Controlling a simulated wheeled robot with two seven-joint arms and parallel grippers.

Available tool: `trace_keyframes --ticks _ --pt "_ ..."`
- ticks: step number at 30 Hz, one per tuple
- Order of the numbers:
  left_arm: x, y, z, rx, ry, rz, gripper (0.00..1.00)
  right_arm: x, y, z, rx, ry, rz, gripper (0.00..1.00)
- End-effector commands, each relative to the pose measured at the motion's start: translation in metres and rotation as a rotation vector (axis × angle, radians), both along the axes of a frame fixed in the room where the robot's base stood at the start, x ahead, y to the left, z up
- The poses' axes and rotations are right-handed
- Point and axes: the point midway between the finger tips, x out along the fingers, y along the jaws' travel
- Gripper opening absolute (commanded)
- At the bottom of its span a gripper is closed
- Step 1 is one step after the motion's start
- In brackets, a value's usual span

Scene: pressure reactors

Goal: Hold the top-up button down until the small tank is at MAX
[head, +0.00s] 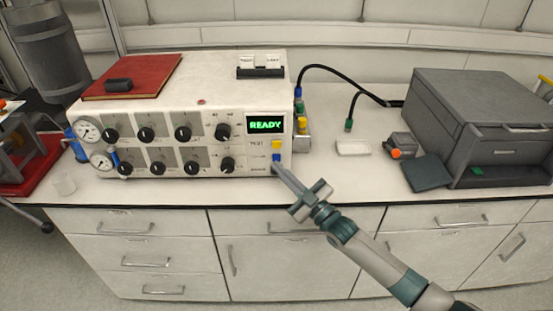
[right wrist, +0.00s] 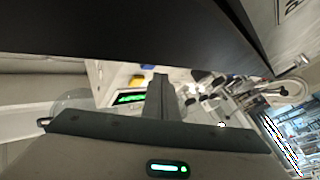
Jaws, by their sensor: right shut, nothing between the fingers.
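The white reactor unit (head: 190,85) stands on the bench with a green READY display (head: 265,125). At the right of its front panel are a yellow button (head: 276,144) and, below it, a blue button (head: 276,158). Their labels are too small to read surely. My right gripper (head: 279,167) is shut and empty, its tips at or just in front of the blue button; I cannot tell whether they press it. The right wrist view shows the closed fingers (right wrist: 158,97) beside the display and the yellow button (right wrist: 137,79). I cannot make out the small tank or its MAX mark. My left gripper is out of view.
A red book (head: 135,77) with a dark object on it lies on the unit. Black knobs and two gauges (head: 88,131) fill the panel's left. A grey box (head: 480,120), a small white dish (head: 353,147) and black hoses stand right. The bench front right of the unit is mostly clear.

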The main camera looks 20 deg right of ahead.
Motion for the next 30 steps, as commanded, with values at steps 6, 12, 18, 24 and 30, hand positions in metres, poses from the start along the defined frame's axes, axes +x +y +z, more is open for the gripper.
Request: trace_keyframes --ticks 6,12,18,24,30 --pt "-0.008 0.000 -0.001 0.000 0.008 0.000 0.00 0.000 0.000 0.000 0.000 0.000 0.000 0.00" --pt "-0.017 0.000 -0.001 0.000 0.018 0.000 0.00 0.000 0.000 0.000 0.000 0.000 0.000 0.00" --pt "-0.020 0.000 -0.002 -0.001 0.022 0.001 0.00 0.000 0.000 0.000 0.000 0.000 0.000 0.00" --pt "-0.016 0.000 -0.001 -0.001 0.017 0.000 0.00 0.000 0.000 0.000 0.000 0.000 0.000 0.00" --pt "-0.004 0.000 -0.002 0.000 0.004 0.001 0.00 0.001 0.000 0.000 -0.001 0.000 0.000 0.00"
